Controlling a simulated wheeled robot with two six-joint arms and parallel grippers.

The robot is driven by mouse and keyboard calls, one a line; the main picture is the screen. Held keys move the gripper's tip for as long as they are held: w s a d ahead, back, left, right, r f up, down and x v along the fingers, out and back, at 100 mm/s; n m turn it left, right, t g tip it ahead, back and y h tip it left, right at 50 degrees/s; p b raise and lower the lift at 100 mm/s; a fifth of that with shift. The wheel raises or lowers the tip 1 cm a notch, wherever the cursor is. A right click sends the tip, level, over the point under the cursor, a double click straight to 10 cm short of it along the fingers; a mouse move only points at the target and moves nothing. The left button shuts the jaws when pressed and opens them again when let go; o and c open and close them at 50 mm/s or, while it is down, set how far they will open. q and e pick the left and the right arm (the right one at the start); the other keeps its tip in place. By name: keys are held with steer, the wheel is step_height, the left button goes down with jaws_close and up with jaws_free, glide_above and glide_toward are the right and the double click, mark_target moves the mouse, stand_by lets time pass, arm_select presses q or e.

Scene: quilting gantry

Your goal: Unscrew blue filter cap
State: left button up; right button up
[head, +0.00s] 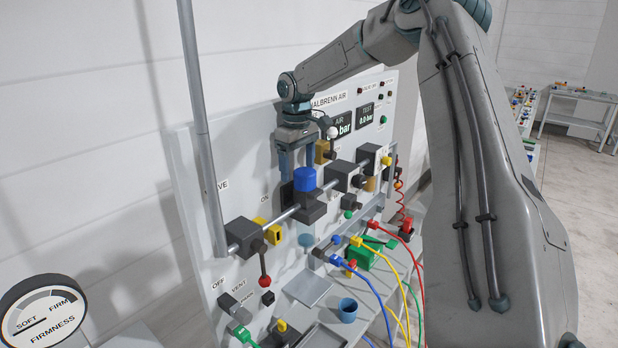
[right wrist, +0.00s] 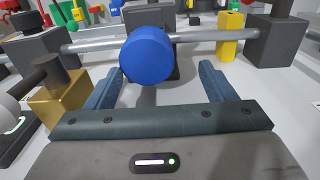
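The blue filter cap (head: 305,179) is a short round cylinder on top of a dark block (head: 308,210) on the grey pipe. My right gripper (head: 298,166) reaches down from above and behind it, with its fingers at the cap. In the right wrist view the blue cap (right wrist: 147,55) lies just ahead of my right gripper's open fingertips (right wrist: 162,67). The cap is nearer the left finger, with a wider gap on the right. I cannot tell whether a finger touches it. My left gripper is not in view.
Dark valve blocks (head: 243,238) and a yellow fitting (head: 276,234) sit along the pipe. A red-knobbed lever (head: 265,282) hangs in front. Red, yellow, green and blue hoses spread below right. A blue cup (head: 348,310) and a grey tray (head: 308,288) are below.

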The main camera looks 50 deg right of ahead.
steer(key=shift+w+d, duration=0.2)
steer(key=c, duration=0.3)
steer(key=shift+d+f, duration=0.2)
steer(key=shift+d, duration=0.3)
steer(key=c, duration=0.8)
steer(key=shift+a, duration=0.1)
steer(key=shift+c, duration=0.4)
steer(key=shift+s+f+n, duration=0.1)
steer(key=shift+s+n, duration=0.05)
steer(key=shift+n, duration=0.75)
steer(key=shift+c, duration=0.4)
steer(key=shift+n, duration=0.5)
steer(key=shift+c, duration=1.3)
steer(key=shift+a+n, duration=0.15)
steer(key=shift+n, duration=0.35)
steer(key=shift+s, duration=0.1)
steer(key=shift+c, duration=0.2)
steer(key=n, duration=0.2)
steer(key=shift+a+f+n, duration=0.1)
steer(key=shift+n, duration=0.2)
jaws_close()
steer(key=shift+s+n, duration=0.25)
steer(key=shift+n, duration=0.45)
